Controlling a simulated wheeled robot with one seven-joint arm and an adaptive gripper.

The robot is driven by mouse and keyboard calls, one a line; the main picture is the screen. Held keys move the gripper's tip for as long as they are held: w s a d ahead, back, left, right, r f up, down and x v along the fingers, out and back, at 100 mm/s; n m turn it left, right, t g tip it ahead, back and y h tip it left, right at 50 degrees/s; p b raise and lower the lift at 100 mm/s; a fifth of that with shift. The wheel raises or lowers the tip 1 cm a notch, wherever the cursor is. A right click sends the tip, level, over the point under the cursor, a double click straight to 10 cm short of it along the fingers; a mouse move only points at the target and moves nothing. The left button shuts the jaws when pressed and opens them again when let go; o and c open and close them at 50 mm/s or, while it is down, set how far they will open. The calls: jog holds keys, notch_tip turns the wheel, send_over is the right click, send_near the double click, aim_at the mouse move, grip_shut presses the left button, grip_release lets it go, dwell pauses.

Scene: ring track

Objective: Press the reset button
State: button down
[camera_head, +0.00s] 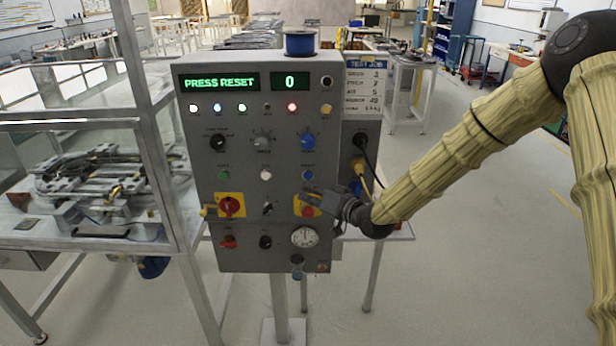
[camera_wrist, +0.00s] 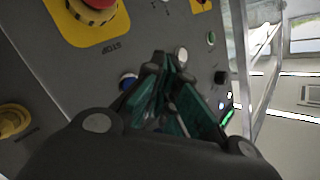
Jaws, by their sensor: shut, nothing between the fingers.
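The control panel (camera_head: 232,260) is a grey upright box whose green display (camera_head: 219,82) reads "PRESS RESET". The blue reset button (camera_head: 308,175) is at the right end of a row with a white and a green button. My gripper (camera_head: 305,190) is shut and empty, in front of the panel just below the blue button in the head view. In the wrist view the blue button (camera_wrist: 127,82) shows just left of the closed fingertips (camera_wrist: 168,62), partly hidden by a finger. I cannot tell whether the fingertips touch the panel.
A red emergency stop on a yellow plate (camera_wrist: 92,14) is close to the fingers, and the gripper partly covers it in the head view. A framed bench (camera_head: 100,240) stands left of the panel.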

jog(key=shift+w, duration=1.3)
jog(key=shift+w, duration=0.1)
dwell(0.5)
jog(key=shift+w, duration=0.3)
jog(key=shift+w+b, duration=0.3)
jog(key=shift+w, duration=0.1)
dwell(0.9)
jog(key=shift+s, duration=0.85)
jog(key=shift+s, duration=0.1)
jog(key=shift+s, duration=2.4)
